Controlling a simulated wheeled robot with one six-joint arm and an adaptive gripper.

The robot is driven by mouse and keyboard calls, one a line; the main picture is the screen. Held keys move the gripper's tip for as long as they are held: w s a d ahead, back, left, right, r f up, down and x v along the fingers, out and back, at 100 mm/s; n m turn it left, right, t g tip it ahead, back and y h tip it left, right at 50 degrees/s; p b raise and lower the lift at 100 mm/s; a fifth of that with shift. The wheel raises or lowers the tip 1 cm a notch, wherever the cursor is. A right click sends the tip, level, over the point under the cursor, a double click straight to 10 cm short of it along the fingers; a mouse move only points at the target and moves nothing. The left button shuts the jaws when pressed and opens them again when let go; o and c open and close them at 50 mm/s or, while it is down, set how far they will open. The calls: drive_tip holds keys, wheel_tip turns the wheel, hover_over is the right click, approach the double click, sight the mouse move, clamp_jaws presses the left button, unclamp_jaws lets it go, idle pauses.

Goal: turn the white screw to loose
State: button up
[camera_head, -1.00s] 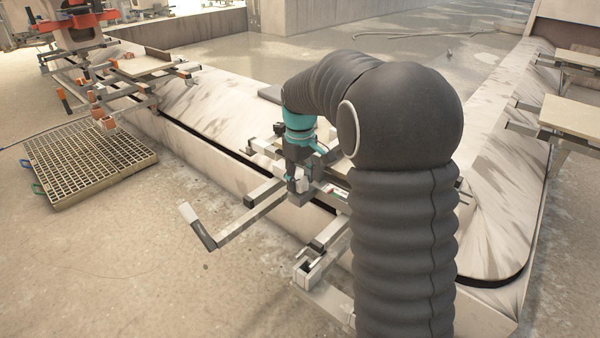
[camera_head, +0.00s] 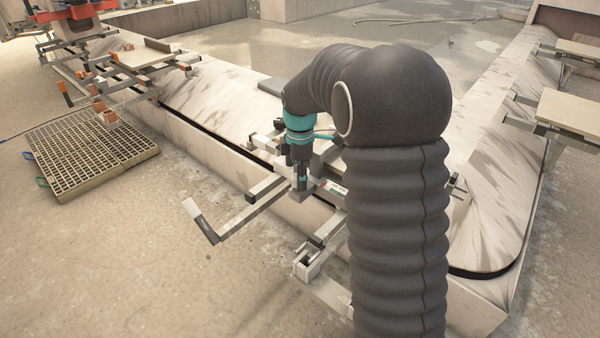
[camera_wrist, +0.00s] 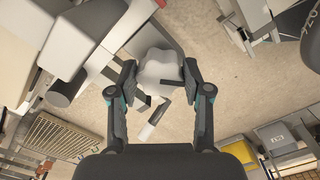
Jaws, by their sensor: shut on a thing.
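The white screw (camera_wrist: 158,72) has a lobed, knob-like head and shows in the wrist view between the two fingers. My gripper (camera_wrist: 157,82) is shut on it, with a dark finger pad on its left and right sides. In the head view my gripper (camera_head: 300,180) points down at the metal frame on the carousel's near side. The screw cannot be made out there, behind the gripper and frame bars.
A bent lever with a pale end (camera_head: 193,208) sticks out left of my gripper. The pale carousel rim (camera_head: 205,145) runs behind it. A floor grate (camera_head: 90,150) lies at the left. Floor at the front left is clear.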

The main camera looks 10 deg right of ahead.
drive_tip(key=n+p, duration=0.1)
drive_tip(key=n, duration=0.4)
drive_tip(key=shift+n, duration=0.3)
drive_tip(key=shift+n+p, duration=0.45)
drive_tip(key=shift+n, duration=1.75)
drive_tip(key=o, duration=1.2)
drive_tip(key=shift+c, duration=0.2)
wheel_tip(320, 180, up, 12)
